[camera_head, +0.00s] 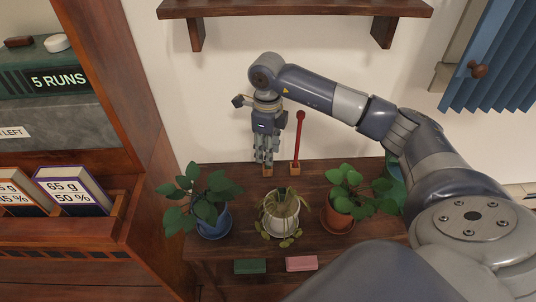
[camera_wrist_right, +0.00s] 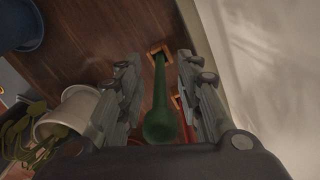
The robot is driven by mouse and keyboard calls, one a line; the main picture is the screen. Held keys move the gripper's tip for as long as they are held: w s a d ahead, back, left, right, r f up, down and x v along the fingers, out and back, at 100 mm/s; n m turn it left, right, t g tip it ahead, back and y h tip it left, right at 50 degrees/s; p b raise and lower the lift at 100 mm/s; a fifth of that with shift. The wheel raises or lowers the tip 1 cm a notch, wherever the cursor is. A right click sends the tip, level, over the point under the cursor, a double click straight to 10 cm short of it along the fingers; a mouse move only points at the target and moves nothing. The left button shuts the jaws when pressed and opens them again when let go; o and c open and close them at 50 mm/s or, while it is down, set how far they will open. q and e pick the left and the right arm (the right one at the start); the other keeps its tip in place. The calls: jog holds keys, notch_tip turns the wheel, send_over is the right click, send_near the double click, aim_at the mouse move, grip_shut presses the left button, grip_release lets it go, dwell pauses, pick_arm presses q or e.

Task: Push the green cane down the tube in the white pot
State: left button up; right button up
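In the head view my right gripper (camera_head: 264,158) points down over the back of the wooden bench, behind the white pot. In the right wrist view the green cane (camera_wrist_right: 159,115) stands between its two fingers, round knob nearest the camera. Gaps show on both sides of the cane, so the gripper is open around it. The cane's far end meets a small square wooden socket (camera_wrist_right: 158,50). In the head view I cannot make out the cane. The white pot (camera_head: 281,225) holds a drooping, yellowish plant; I cannot make out the tube clearly. My left gripper is out of view.
A red cane (camera_head: 298,140) stands in its own wooden socket, right of the gripper. A blue pot (camera_head: 214,226) and a terracotta pot (camera_head: 336,220) with leafy plants flank the white pot. Green (camera_head: 250,267) and pink (camera_head: 301,263) blocks lie in front. A shelf (camera_head: 293,9) hangs above.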

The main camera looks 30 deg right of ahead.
jog(key=shift+f, duration=0.85)
jog(key=shift+c, duration=0.6)
grip_shut()
jog(key=shift+r, duration=0.15)
